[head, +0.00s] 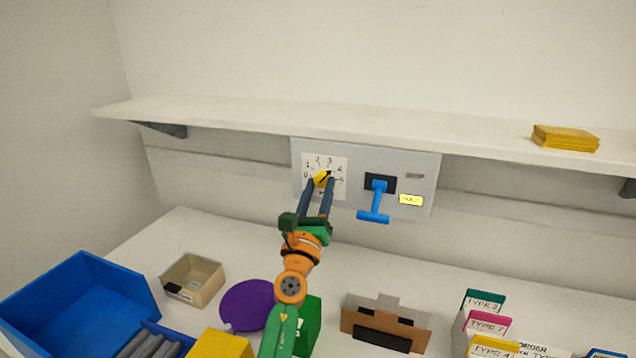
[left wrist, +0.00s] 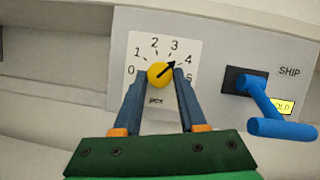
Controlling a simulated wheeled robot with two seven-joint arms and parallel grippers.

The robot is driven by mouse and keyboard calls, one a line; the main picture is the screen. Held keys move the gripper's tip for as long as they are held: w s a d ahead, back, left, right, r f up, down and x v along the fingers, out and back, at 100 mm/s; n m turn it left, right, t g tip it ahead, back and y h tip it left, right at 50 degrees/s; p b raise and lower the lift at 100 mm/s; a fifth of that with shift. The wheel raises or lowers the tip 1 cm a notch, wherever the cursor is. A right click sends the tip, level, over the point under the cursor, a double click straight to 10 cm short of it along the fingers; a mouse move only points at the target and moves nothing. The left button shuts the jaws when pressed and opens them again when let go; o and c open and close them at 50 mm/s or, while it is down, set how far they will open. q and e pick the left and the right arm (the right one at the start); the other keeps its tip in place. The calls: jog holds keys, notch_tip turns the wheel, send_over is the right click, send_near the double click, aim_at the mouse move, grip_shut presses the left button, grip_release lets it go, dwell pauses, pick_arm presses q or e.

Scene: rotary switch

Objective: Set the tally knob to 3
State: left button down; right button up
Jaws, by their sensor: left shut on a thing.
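The yellow tally knob (head: 320,179) sits on a white dial card with numbers 0 to 5 on the grey wall panel (head: 426,165). In the left wrist view the knob (left wrist: 159,74) has a black pointer aimed up and right, between 3 and 4 and nearer 4. My left gripper (head: 321,183) reaches up to the panel, and its two blue-grey fingers are shut on the knob, one on each side. In the left wrist view the left gripper's fingers (left wrist: 160,79) flank the knob at the dial. My right gripper is not in view.
A blue lever (head: 376,203) marked SHIP in the wrist view sticks out right of the dial, beside a yellow label (head: 411,199). A shelf (head: 250,118) runs above the panel. A blue bin (head: 80,300), beige box (head: 193,280), purple disc (head: 247,304) and cards (head: 487,322) lie below.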

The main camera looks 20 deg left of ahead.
pick_arm(q)
jog(key=shift+d+r+n+g+y+p, duration=0.1)
jog(key=shift+n+g+y+p, duration=0.35)
jog(key=shift+n, duration=1.05)
jog(key=shift+d+n+g+y+p, duration=0.15)
jog(key=shift+n+y+p, duration=0.55)
jog(key=shift+n, duration=0.8)
jog(key=shift+y, duration=0.25)
jog(key=c, duration=0.7)
grip_release()
jog(key=shift+c, duration=0.2)
jog(key=shift+o, duration=1.4)
jog(key=shift+w, duration=0.15)
